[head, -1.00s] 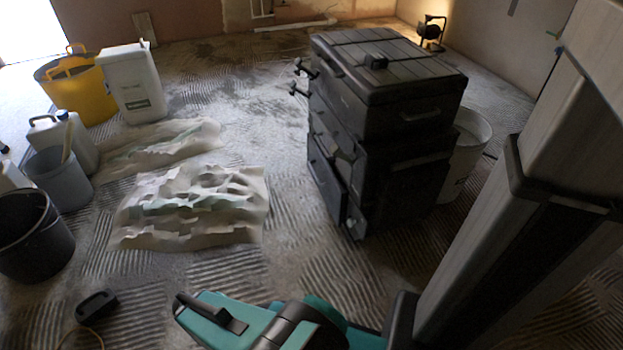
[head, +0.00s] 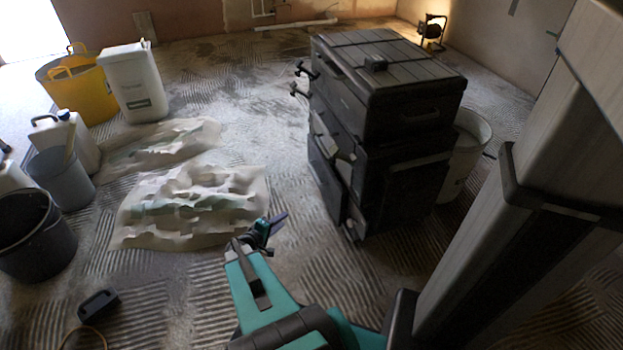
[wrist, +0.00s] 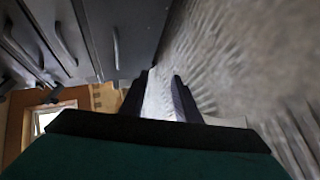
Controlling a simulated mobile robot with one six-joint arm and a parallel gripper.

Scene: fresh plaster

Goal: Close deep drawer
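A black stacked tool chest (head: 400,120) stands right of centre in the head view. Its deep lower drawer (head: 326,182) is on the left side, and its front stands out from the body. Dark drawer fronts with bar handles also show at the upper left of the wrist view; a large dark panel (wrist: 125,25) there has one upright handle. My gripper (head: 272,228) is left of and below the drawer front in the head view, apart from it. In the wrist view my gripper's two fingers (wrist: 160,95) are spread with nothing between them.
Crumpled sheeting (head: 190,205) lies on the ridged floor left of my gripper. A white bucket (head: 468,150) stands behind the chest. Yellow tub (head: 80,90), white canister (head: 135,85) and dark bucket (head: 35,235) are at left. Floor between sheeting and chest is clear.

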